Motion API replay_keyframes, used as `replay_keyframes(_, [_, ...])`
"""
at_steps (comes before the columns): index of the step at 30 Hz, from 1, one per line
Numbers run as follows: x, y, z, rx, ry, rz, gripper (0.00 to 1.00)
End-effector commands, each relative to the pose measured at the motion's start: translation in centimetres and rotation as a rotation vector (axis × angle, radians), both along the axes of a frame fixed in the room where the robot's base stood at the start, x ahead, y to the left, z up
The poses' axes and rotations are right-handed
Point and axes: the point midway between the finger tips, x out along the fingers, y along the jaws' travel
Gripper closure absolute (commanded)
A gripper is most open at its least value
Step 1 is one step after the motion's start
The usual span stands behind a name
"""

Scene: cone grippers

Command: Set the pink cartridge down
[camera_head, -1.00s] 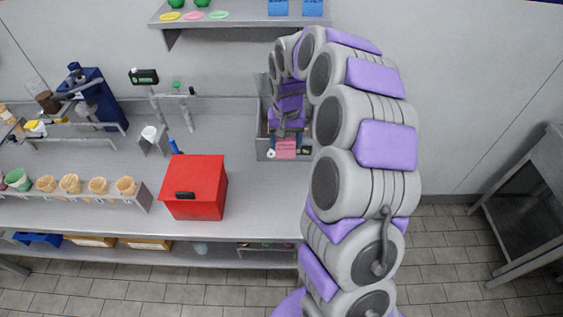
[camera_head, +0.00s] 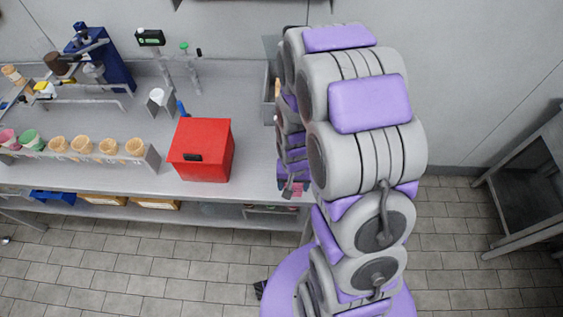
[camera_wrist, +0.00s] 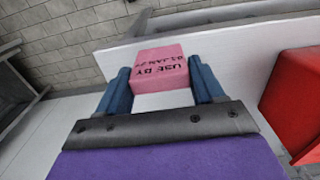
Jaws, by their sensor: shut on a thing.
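The pink cartridge (camera_wrist: 161,72) shows in the wrist view, with dark printed text that appears upside down. My gripper (camera_wrist: 164,88) is shut on it, one blue finger on each side. In the head view my gripper is mostly hidden behind my arm, low by the right front part of the steel counter (camera_head: 250,165). Only a small bit of pink (camera_head: 297,192) shows there. I cannot tell whether the cartridge touches any surface.
A red box (camera_head: 202,150) stands on the counter to the left of my arm and also at the right edge of the wrist view (camera_wrist: 295,95). A rack of cones (camera_head: 85,150) is further left. A blue machine (camera_head: 105,60) stands at the back left. A dark steel stand (camera_head: 530,200) is at the right.

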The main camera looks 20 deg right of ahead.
Motion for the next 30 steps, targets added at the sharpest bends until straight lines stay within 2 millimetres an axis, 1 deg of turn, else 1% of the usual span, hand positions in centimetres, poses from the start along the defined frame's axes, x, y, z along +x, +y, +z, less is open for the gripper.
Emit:
replay_keyframes(2, [-0.4,-0.1,-0.1,-0.001,-0.002,-0.005,0.69])
replay_keyframes(5, [0.3,-0.2,-0.4,-0.002,-0.004,-0.007,0.69])
replay_keyframes(22, [11.2,-1.1,-1.4,0.001,-0.007,-0.006,0.69])
replay_keyframes(27, [13.9,-1.4,-1.6,-0.001,-0.007,-0.006,0.69])
replay_keyframes(30, [14.7,-1.5,-1.7,-0.001,-0.002,-0.006,0.69])
